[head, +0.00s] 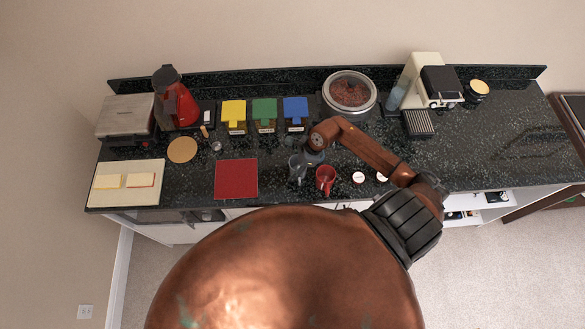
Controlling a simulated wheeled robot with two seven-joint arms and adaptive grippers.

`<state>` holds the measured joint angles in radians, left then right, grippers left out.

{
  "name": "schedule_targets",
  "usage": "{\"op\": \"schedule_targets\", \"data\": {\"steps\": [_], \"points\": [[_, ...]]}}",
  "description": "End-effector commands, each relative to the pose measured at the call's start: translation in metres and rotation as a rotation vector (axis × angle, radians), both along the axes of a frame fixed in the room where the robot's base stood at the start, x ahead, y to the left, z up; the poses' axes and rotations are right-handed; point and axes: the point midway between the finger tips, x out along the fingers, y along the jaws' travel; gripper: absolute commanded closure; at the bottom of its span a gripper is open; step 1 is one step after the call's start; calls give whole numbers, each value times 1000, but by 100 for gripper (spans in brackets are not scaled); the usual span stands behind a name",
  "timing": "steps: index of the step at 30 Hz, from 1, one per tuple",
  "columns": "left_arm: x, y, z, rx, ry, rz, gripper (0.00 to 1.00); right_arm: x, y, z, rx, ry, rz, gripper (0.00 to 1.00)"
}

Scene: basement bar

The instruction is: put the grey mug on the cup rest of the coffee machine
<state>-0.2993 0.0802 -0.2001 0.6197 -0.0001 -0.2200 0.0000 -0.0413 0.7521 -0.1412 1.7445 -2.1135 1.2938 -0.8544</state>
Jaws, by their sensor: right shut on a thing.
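The grey mug (297,169) is at the front of the dark counter, left of a red mug (325,179). My right gripper (306,163) comes down from above and is shut on the grey mug; its fingers are small and partly hidden by the wrist. I cannot tell whether the mug touches the counter. The coffee machine (425,76), cream and black, stands at the back right. Its dark ribbed cup rest (418,123) juts out toward the front and is empty. My left gripper is not in view.
A steel bowl of brown beans (350,90) stands at the back, left of the machine. White round discs (358,177) lie right of the red mug. A red square mat (236,179) lies to the left. The counter (490,140) right of the cup rest is clear.

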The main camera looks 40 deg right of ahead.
Motion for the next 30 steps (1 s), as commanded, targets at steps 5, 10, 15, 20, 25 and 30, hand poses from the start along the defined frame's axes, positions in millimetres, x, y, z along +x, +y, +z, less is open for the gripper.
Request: {"op": "schedule_targets", "data": {"steps": [5,10,15,20,25,30], "points": [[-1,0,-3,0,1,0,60,0,0,-3,0,0,0,50],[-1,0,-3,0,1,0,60,0,0,-2,0,0,0,38],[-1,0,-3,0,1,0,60,0,0,-2,0,0,0,35],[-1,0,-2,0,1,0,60,0,0,-1,0,0,-1,35],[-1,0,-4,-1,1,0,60,-2,-6,12,-3,-2,0,35],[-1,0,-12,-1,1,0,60,-8,-16,39,-5,-2,2,35]]}}
